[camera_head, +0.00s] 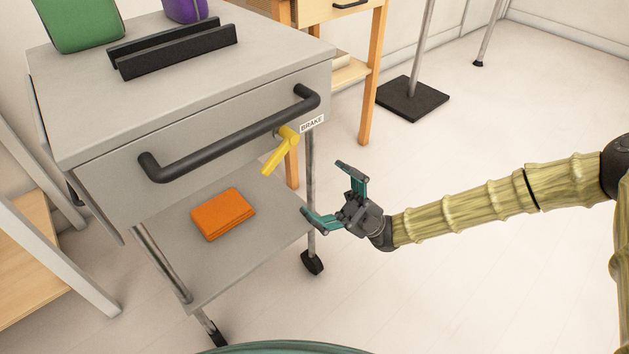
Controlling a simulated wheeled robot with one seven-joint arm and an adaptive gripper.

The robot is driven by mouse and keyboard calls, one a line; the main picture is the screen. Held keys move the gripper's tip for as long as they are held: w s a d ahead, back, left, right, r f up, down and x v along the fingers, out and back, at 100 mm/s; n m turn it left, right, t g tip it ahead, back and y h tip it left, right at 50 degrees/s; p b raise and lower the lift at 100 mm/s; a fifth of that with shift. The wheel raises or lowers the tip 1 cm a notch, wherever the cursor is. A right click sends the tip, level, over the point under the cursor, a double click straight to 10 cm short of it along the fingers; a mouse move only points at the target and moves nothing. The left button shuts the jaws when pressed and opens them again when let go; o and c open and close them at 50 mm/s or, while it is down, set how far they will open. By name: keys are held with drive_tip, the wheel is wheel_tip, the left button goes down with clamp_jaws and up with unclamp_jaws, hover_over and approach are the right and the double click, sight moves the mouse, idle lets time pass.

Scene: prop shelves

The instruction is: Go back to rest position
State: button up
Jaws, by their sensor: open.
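My gripper (335,192) is open and empty, with its teal and black fingers spread apart. It is in the middle of the head view, at the end of my arm, which reaches in from the right. It appears just right of the grey cart (90,157), near the cart's front right leg. The yellow brake lever (280,150) is above and left of the gripper, under the right end of the black handle (230,140). I see no contact between the fingers and the cart, but the exact gap is hard to tell.
An orange folded item (222,214) lies on the cart's lower shelf (200,270). A black rack (175,47), a green object (80,22) and a purple object (185,8) are on top. A wooden table (372,75) and black stand base (412,99) stand behind.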

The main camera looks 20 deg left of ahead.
drive_tip(key=shift+w+d+f, duration=0.15)
drive_tip(key=shift+d+f, duration=0.15)
drive_tip(key=shift+f, duration=0.05)
idle(0.3)
wheel_tip(320, 180, down, 18)
drive_tip(key=w+m+t+h+p, duration=0.1)
drive_tip(key=m+t+h, duration=0.4)
drive_tip(key=m+t, duration=1.5)
drive_tip(key=s+d+f+m+h+p, duration=0.1)
drive_tip(key=s+d+f+m+h, duration=0.3)
drive_tip(key=d+f+m+h, duration=0.65)
drive_tip(key=s+d+f+m+g+h, duration=0.1)
drive_tip(key=s+d+f+h, duration=0.2)
drive_tip(key=d, duration=0.4)
drive_tip(key=s+d+f+m+g+h, duration=0.1)
drive_tip(key=s+d+f+m+g, duration=0.15)
drive_tip(key=s+d, duration=0.4)
drive_tip(key=s+d+f+m+g+h, duration=0.15)
drive_tip(key=d+f, duration=0.25)
drive_tip(key=d, duration=0.5)
drive_tip(key=s+d+r+m+h+p, duration=0.2)
drive_tip(key=s+d+h, duration=0.1)
drive_tip(key=s+d, duration=0.35)
wheel_tip(320, 180, up, 37)
drive_tip(key=p, duration=3.7)
drive_tip(key=shift+w+r+g, duration=0.2)
drive_tip(key=shift+w+g, duration=0.15)
drive_tip(key=shift+g, duration=0.05)
